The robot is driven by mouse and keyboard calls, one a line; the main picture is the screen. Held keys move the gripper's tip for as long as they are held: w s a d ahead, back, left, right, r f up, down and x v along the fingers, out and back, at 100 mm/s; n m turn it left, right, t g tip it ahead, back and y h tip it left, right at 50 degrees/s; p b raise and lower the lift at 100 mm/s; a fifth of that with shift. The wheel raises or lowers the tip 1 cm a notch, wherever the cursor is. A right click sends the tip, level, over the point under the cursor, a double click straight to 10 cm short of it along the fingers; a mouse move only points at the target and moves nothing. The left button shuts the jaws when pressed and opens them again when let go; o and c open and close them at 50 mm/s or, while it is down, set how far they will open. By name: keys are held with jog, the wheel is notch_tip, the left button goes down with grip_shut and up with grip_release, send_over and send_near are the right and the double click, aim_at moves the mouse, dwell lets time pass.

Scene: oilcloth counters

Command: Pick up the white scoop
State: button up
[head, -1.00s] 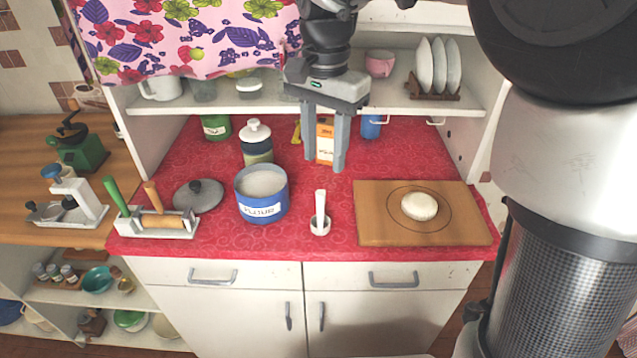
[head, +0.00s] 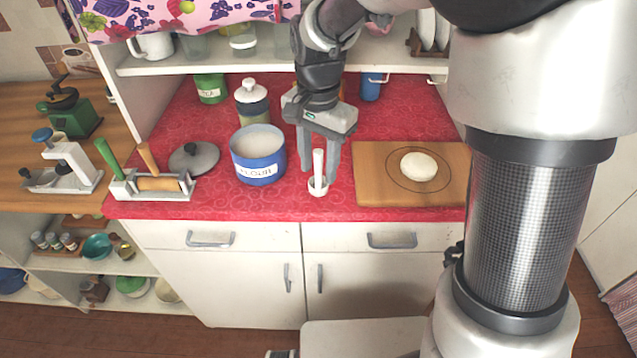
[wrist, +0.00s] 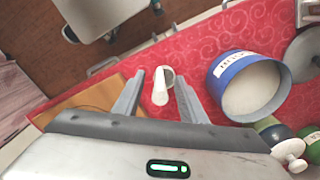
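In the wrist view the scoop (wrist: 160,88) shows between the two fingers. My gripper (head: 319,168) is open, pointing down, with a finger on either side of the scoop's handle. In the wrist view there is a gap between the handle and each finger of my gripper (wrist: 154,84). I cannot tell exactly how far down the fingers reach along the handle.
The blue flour tin (head: 258,165) stands close on the left. The wooden board (head: 366,181) with a round of dough (head: 418,166) lies on the right. A pot lid (head: 194,158) and a rolling-pin rack (head: 150,190) are further left. A shelf (head: 200,60) runs behind.

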grip_shut()
notch_tip(320, 180, up, 10)
jog(key=shift+p, duration=0.55)
